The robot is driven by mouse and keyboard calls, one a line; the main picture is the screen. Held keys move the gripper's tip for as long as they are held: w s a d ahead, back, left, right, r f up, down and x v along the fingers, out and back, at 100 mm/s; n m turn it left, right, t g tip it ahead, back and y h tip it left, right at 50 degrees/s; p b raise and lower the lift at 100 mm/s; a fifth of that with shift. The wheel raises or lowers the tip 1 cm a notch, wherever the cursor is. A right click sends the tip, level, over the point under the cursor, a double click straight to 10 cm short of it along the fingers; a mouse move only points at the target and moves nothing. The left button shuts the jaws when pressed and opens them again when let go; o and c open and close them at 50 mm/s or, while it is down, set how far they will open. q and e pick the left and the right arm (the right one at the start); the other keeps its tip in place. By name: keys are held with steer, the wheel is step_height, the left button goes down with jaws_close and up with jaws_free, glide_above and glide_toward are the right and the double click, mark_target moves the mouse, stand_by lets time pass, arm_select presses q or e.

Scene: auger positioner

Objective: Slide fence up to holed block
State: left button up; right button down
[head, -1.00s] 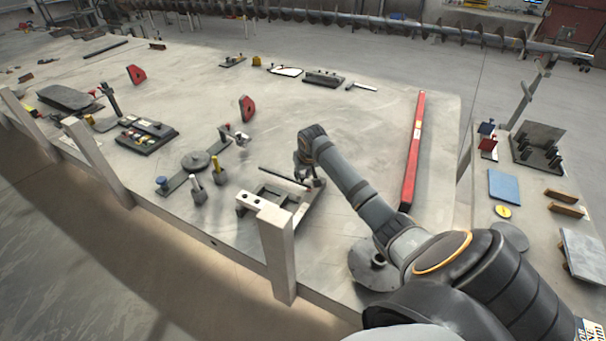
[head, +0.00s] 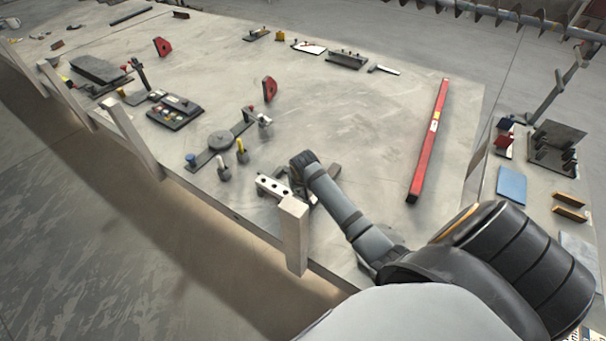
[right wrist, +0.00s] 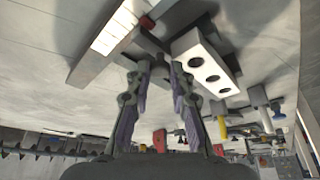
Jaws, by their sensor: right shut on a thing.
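The white holed block (head: 273,187) sits near the table's front edge in the head view. Its holes face the camera in the right wrist view (right wrist: 207,64). My right gripper (right wrist: 158,70) is shut on a dark grey piece, which I take to be the fence (right wrist: 148,46). The fence lies close beside the holed block; I cannot tell whether they touch. In the head view my right forearm and wrist hide most of the fence and fingers. My left gripper is not in view.
A pale post (head: 293,235) stands at the table edge in front of the block. A red bar (head: 429,140) lies to the right.

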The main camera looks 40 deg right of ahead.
steer(key=shift+f, duration=0.1)
steer(key=c, duration=1.2)
jaws_free()
steer(key=v, duration=1.2)
steer(key=shift+w, duration=0.1)
